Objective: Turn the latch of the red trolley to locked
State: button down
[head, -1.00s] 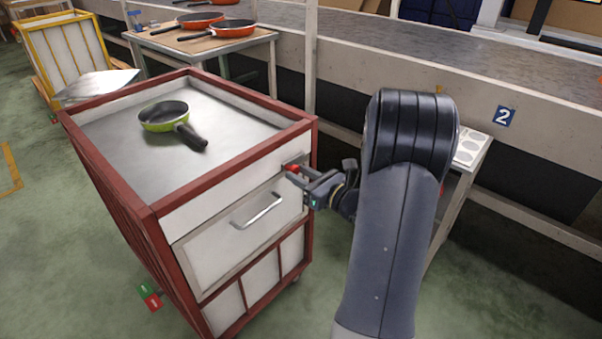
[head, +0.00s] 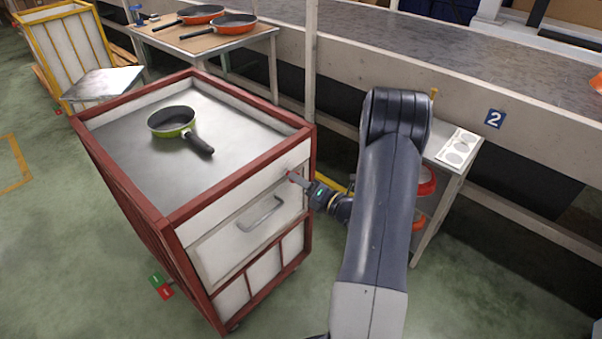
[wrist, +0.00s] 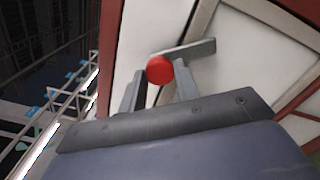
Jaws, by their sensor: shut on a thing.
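The red trolley (head: 190,215) has a red frame and pale panels. Its latch is a grey bar with a red knob, high on the front panel near the right corner. In the wrist view the grey latch bar (wrist: 190,49) runs rightward and slightly up from the red knob (wrist: 159,69). My gripper (head: 299,181) reaches the knob from the right. In the wrist view my gripper (wrist: 158,80) has one finger on each side of the knob, shut on it. In the head view the latch bar is small and partly hidden by the fingers.
A green pan (head: 172,121) lies on the trolley top. A drawer handle (head: 260,214) is below the latch. A green and red tab (head: 161,287) sticks out low at the left. The conveyor (head: 480,60) and a small stand (head: 450,165) are at the right.

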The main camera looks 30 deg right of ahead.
jog(key=shift+m+p, duration=2.55)
jog(key=shift+m, duration=0.95)
jog(key=c, duration=1)
grip_release()
jog(key=shift+c, duration=0.2)
jog(key=v, duration=1)
jog(key=shift+s, duration=0.4)
jog(key=shift+w+d, duration=0.1)
jog(key=shift+d, duration=0.05)
